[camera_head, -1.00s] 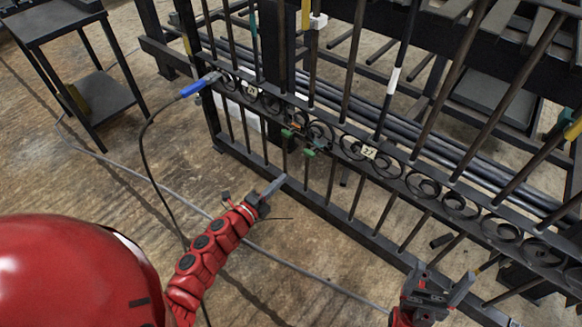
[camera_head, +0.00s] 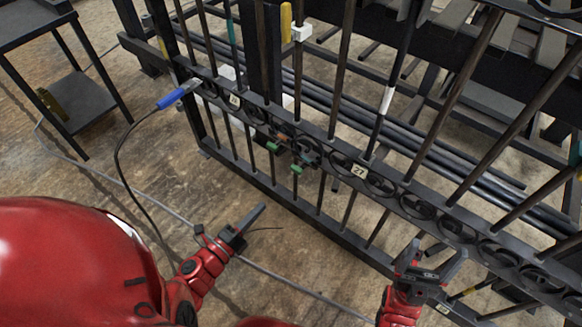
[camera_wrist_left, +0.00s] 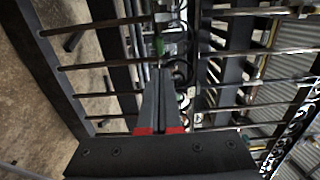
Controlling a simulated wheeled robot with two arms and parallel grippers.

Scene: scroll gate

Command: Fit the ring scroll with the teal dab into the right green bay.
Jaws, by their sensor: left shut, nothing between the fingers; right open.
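The dark gate (camera_head: 330,155) has a row of ring scrolls between its rails. Two small green pieces sit at the scroll band, a left one (camera_head: 272,147) and a right one (camera_head: 297,168), with dark scroll work around them. My right gripper (camera_head: 438,256) is open and empty, near the gate at the lower right.
A blue-handled tool (camera_head: 174,98) with a black cable is at the gate's left end. A tag reading 27 (camera_head: 359,171) is on the scroll band. A dark shelf cart (camera_head: 70,90) stands at the upper left. Cables cross the floor; the floor left of the gate is mostly open.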

